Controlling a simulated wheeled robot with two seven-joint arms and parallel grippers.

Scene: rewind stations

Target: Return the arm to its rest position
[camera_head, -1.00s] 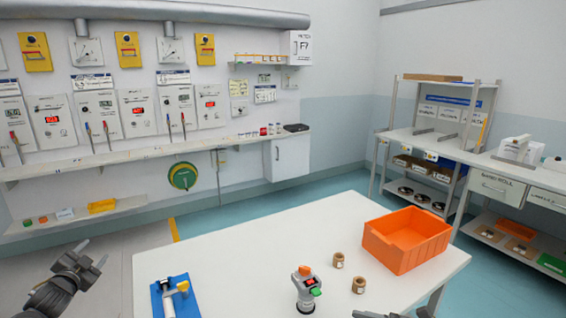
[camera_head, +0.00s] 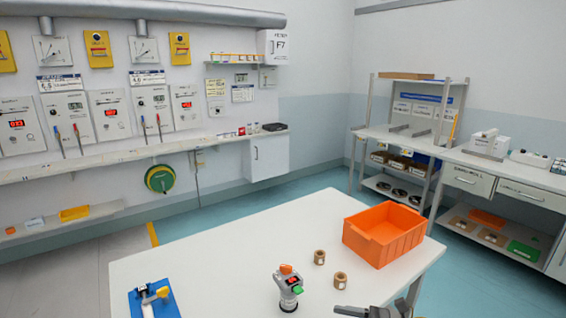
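My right gripper (camera_head: 362,312) shows only in part at the bottom edge of the head view, over the near side of the white table (camera_head: 225,245). It is cut off by the frame, so I cannot tell whether it is open or shut. My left gripper is not in view.
A wall shelf (camera_head: 95,165) with gauges and panels above runs along the left. A workbench (camera_head: 470,165) with drawers and a rack stands at the right. The blue floor between the table and the walls is clear.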

